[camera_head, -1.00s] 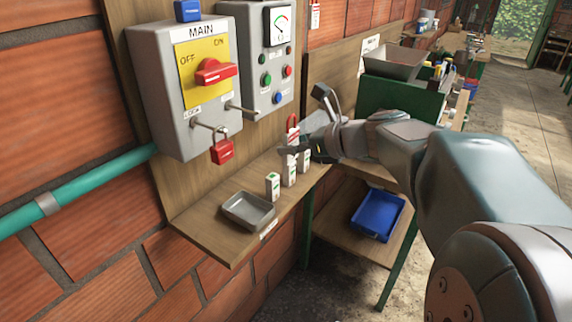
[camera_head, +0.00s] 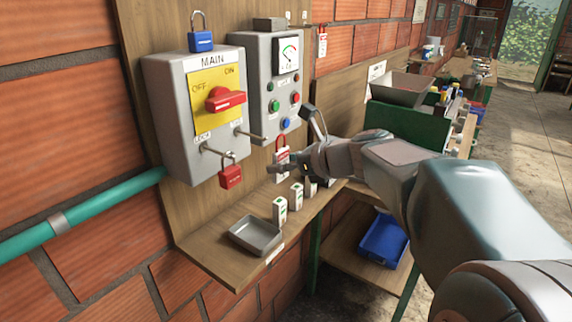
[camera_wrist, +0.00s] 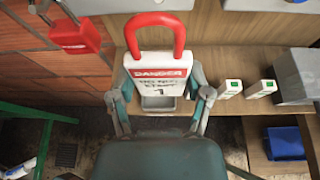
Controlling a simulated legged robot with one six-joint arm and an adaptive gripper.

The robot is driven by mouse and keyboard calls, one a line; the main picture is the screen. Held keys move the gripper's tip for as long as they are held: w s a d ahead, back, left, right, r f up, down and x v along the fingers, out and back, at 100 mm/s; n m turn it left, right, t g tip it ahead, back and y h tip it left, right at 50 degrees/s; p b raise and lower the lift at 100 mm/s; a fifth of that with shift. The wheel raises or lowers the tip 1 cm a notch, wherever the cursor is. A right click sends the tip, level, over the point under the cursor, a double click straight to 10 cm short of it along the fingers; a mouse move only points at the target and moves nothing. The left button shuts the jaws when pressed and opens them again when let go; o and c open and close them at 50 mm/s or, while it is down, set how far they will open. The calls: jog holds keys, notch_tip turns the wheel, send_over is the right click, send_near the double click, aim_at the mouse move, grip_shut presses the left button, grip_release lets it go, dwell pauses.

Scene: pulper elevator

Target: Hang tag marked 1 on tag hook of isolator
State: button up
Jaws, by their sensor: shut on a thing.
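My gripper (camera_wrist: 164,98) is shut on the tag marked 1 (camera_wrist: 158,72), a white and red DANGER tag with a red loop on top. The head view shows the tag (camera_head: 281,157) held upright above the shelf, right of the isolator (camera_head: 190,110). The isolator is a grey box labelled MAIN with a red handle on a yellow plate. Two pegs stick out low on its front. The left peg, marked LOCK, carries a red padlock (camera_head: 231,176). The right peg, the tag hook (camera_head: 252,136), is bare. The tag is apart from the hook.
A grey metal tray (camera_head: 256,236) and several small white boxes (camera_head: 280,211) stand on the wooden shelf below. A grey meter panel (camera_head: 276,85) with buttons is right of the isolator. A blue padlock (camera_head: 201,38) sits on top of the isolator.

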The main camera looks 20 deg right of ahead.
jog(key=shift+w+a, duration=0.15)
jog(key=shift+w, duration=0.45)
jog(key=shift+x, duration=2.35)
jog(key=shift+a+r, duration=0.1)
jog(key=shift+r, duration=0.05)
jog(key=o, duration=1)
